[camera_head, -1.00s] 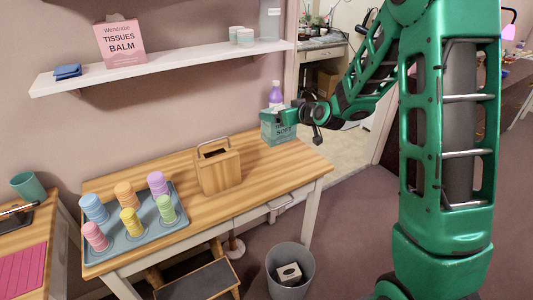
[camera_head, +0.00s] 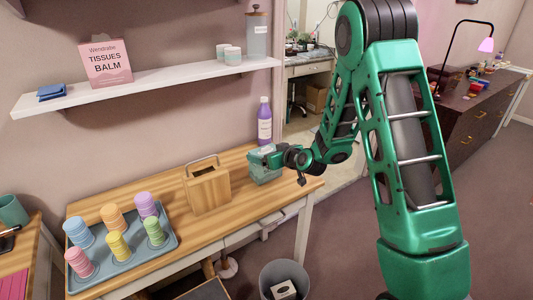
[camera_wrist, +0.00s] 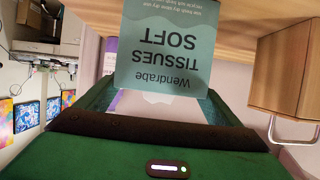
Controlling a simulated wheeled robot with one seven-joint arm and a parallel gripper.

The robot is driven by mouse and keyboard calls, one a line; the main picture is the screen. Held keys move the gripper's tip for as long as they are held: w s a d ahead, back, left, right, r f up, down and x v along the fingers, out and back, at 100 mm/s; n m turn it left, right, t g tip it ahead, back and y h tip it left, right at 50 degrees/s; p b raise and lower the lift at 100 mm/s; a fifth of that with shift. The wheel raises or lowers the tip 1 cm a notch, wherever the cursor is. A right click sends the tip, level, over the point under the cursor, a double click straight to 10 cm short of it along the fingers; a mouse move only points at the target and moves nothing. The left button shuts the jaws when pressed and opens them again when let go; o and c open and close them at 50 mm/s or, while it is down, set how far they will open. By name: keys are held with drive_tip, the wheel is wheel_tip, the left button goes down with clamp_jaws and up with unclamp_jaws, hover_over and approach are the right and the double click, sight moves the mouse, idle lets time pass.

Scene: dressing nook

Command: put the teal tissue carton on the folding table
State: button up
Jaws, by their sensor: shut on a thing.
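The teal tissue carton (camera_head: 265,171) is at the right back part of a wooden table (camera_head: 238,218), right of a wooden box with a handle (camera_head: 207,192). My gripper (camera_head: 268,153) is shut on the carton near its upper part. In the wrist view, the carton (camera_wrist: 168,45) appears upside down between the two green fingers (camera_wrist: 163,95), its lettered face toward the camera. Its lower end overlaps the wooden tabletop there. I cannot tell whether it touches the top.
A blue-grey tray (camera_head: 129,254) with several coloured cup stacks fills the table's left end. A purple bottle (camera_head: 264,122) stands behind the carton. A wall shelf (camera_head: 150,80) above holds a pink tissue box (camera_head: 106,64). A grey bin (camera_head: 286,277) stands in front.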

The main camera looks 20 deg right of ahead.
drive_tip(key=o, duration=1.3)
drive_tip(key=shift+f, duration=0.1)
drive_tip(key=shift+s+d+r, duration=0.1)
drive_tip(key=shift+r, duration=0.1)
drive_tip(key=s+d+r+m+g+h, duration=0.1)
drive_tip(key=s+d+r+m+g, duration=0.2)
drive_tip(key=s, duration=1.3)
drive_tip(key=s+d+r+m+g+h, duration=0.1)
drive_tip(key=s+d+r+m+g, duration=0.2)
drive_tip(key=s, duration=1.4)
drive_tip(key=s+d+r+m+g+h, duration=0.2)
drive_tip(key=s+d+r+m+g, duration=0.2)
drive_tip(key=s+d+g, duration=0.3)
drive_tip(key=shift+s+d, duration=0.75)
drive_tip(key=shift+s, duration=0.9)
drive_tip(key=shift+s+d, duration=0.75)
drive_tip(key=shift+s, duration=0.95)
drive_tip(key=shift+s+d, duration=0.75)
drive_tip(key=shift+s, duration=0.9)
